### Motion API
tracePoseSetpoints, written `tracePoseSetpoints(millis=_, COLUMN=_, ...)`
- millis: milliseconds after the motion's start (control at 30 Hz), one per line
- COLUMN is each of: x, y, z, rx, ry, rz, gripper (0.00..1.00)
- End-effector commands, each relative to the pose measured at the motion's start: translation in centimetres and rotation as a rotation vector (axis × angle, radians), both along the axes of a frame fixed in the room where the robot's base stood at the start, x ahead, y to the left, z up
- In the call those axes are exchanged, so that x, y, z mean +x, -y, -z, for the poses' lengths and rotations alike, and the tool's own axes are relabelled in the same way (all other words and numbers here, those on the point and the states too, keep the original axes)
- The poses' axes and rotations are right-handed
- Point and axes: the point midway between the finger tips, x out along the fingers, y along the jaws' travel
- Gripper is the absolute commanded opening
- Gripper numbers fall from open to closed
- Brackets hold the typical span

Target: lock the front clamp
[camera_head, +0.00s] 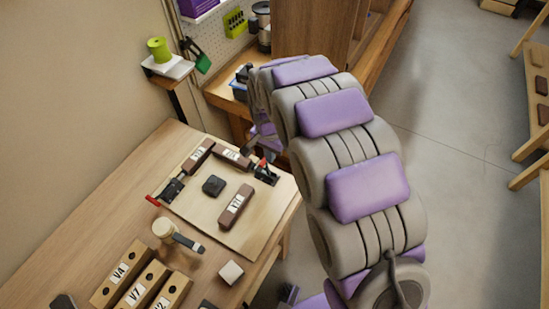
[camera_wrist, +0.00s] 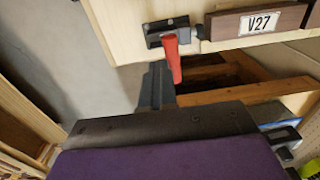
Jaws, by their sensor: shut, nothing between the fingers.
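A black clamp (camera_wrist: 160,32) with a red handle (camera_wrist: 173,62) sits at the board's edge in the wrist view. The handle sticks out past the edge towards my gripper. My gripper (camera_wrist: 157,72) is shut and empty, its fingertips just left of the handle; I cannot tell whether they touch. In the head view this appears to be the right-hand clamp (camera_head: 265,173), beside my arm's far end. Another clamp (camera_head: 173,188) with a red handle (camera_head: 153,200) stands at the board's left edge. My arm partly hides my gripper in the head view.
A brown block labelled V27 (camera_wrist: 262,22) lies beside the clamp. The pale board (camera_head: 205,220) also bears a dark block (camera_head: 213,185) and a brown labelled block (camera_head: 236,206). A mallet (camera_head: 176,234) and wooden labelled blocks (camera_head: 121,272) lie nearer. Open floor (camera_head: 455,150) is at right.

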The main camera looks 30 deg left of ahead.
Motion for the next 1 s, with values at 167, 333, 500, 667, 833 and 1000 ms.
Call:
tracePoseSetpoints(millis=167, x=-0.9, y=-0.6, z=1.2, rx=-0.011, ry=-0.020, rz=-0.004, gripper=0.00)
tracePoseSetpoints(millis=333, x=-0.8, y=0.1, z=0.9, rx=-0.004, ry=-0.013, rz=-0.003, gripper=0.00)
tracePoseSetpoints(millis=500, x=-0.8, y=0.5, z=0.7, rx=0.001, ry=-0.012, rz=-0.004, gripper=0.00)
tracePoseSetpoints(millis=667, x=-0.7, y=0.8, z=0.6, rx=0.004, ry=-0.011, rz=-0.003, gripper=0.00)
tracePoseSetpoints(millis=833, x=-0.8, y=1.6, z=0.6, rx=0.003, ry=-0.014, rz=-0.001, gripper=0.00)
tracePoseSetpoints(millis=1000, x=-0.7, y=2.6, z=0.7, rx=0.007, ry=-0.012, rz=0.000, gripper=0.00)
